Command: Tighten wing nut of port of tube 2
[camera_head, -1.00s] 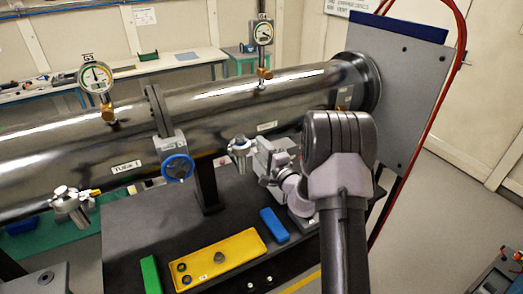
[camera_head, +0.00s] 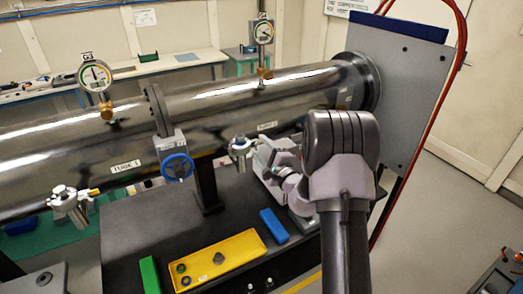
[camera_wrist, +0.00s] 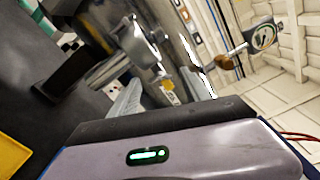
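Tube 2 is the right-hand section of the long shiny tube (camera_head: 300,85), with a small white label that is too small to read. Its port (camera_head: 240,148) is a short silvery stub with a clamp on the tube's lower front side. What looks like the same metal port fitting (camera_wrist: 140,45) shows in the wrist view beyond the fingers; the wing nut's outline is unclear. My gripper (camera_head: 263,160) is just right of the port, partly hidden by my arm. In the wrist view my gripper (camera_wrist: 158,98) has two grey fingers apart with nothing seen between them.
Another port (camera_head: 70,203) and a blue handwheel (camera_head: 177,167) are on the left. A yellow tray (camera_head: 222,262) with small parts, a blue block (camera_head: 274,225) and a green block (camera_head: 149,274) lie on the dark table (camera_head: 130,225). A gauge (camera_head: 263,32) rises above the tube.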

